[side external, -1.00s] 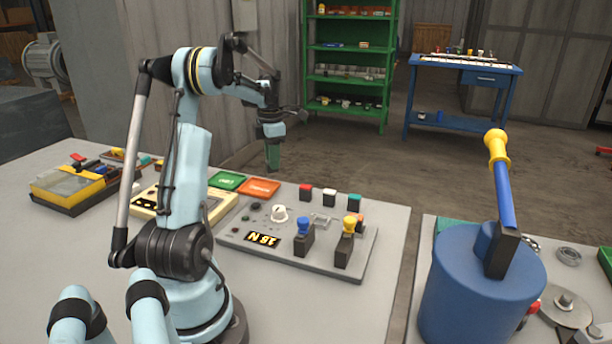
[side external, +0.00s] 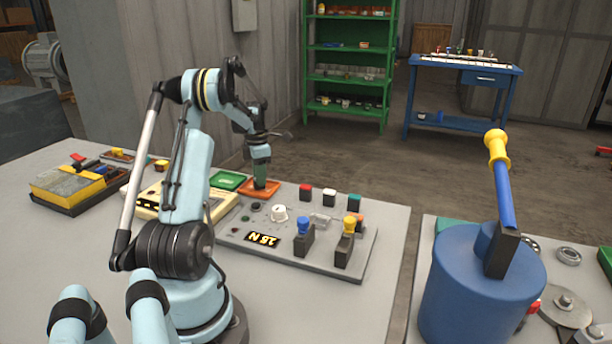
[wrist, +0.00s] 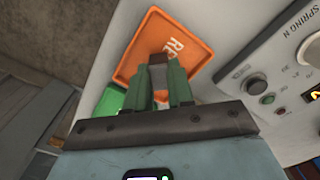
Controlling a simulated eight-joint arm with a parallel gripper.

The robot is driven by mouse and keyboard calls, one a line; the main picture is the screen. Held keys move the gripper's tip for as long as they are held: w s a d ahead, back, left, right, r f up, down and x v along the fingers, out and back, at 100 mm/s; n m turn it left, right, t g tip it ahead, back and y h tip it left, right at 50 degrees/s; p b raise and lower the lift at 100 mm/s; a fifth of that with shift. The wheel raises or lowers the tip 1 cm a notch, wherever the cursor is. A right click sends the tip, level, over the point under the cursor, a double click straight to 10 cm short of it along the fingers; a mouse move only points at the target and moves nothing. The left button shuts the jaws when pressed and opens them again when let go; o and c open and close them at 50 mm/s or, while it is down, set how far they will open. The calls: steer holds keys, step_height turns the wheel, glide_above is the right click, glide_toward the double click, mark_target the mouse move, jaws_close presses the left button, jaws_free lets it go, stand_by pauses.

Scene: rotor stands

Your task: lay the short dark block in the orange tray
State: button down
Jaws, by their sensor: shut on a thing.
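The orange tray (side external: 271,190) lies on the table behind the control panel, and fills the upper middle of the wrist view (wrist: 196,52). My gripper (side external: 261,176) points down over the tray. In the wrist view its green fingers (wrist: 158,70) are shut on the short dark block (wrist: 158,76), which sits between them over the tray. The block's lower end is at or very near the tray floor; I cannot tell whether it touches. The fingers hide part of the block and the near part of the tray.
A green tray (side external: 228,181) lies just left of the orange one. The control panel (side external: 330,262) with knobs, levers and a lit display (side external: 262,239) is in front. A cream box (side external: 147,206) stands left. A blue drum (side external: 474,297) stands at right.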

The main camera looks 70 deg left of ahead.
steer(key=shift+f, duration=0.2)
steer(key=c, duration=1)
jaws_free()
steer(key=shift+r, duration=0.15)
